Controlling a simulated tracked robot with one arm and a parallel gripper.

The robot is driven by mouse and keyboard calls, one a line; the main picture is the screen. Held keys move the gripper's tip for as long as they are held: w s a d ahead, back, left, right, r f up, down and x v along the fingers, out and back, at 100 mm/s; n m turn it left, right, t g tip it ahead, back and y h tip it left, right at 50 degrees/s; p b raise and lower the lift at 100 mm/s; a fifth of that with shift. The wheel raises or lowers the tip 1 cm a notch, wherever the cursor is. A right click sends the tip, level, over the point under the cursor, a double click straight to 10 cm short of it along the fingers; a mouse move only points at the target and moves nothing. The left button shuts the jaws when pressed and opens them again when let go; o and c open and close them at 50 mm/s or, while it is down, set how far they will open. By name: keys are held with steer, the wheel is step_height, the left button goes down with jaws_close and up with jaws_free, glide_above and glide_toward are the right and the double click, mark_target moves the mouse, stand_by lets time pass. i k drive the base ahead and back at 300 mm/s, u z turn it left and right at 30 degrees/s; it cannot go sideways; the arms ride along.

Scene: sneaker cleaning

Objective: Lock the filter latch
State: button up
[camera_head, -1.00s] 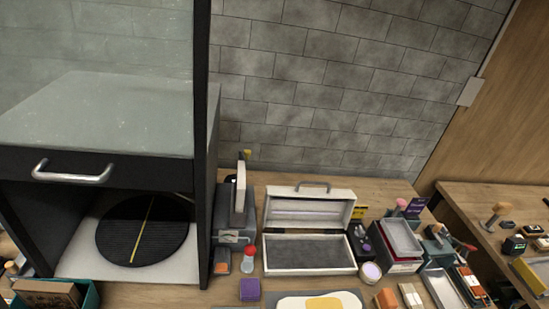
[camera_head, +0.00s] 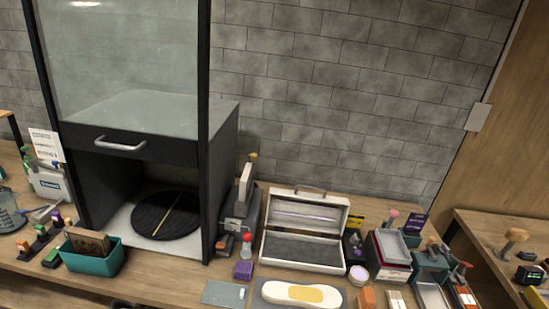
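No part is clearly recognisable as the filter latch. A dark grey device (camera_head: 240,205) with an upright pale lever-like part and a yellow tip stands just right of the glass-fronted cabinet (camera_head: 150,150). A white case (camera_head: 303,262) stands to the right of the device with its lid raised; its lid has a metal handle, and a dark grey panel lies inside. I cannot tell whether the latch belongs to the device, the case or the cabinet. My gripper is not in view.
The cabinet's glass front is raised above a black round turntable (camera_head: 166,215). A teal bin (camera_head: 92,259) stands front left. A purple block (camera_head: 243,270), a red-capped bottle (camera_head: 246,245) and a white sole-shaped piece (camera_head: 303,293) crowd the front. Stacked trays (camera_head: 392,245) stand right.

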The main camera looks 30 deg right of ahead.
mark_target(253, 156)
steer(key=z, duration=0.2)
steer(key=i, duration=1)
steer(key=u, duration=0.1)
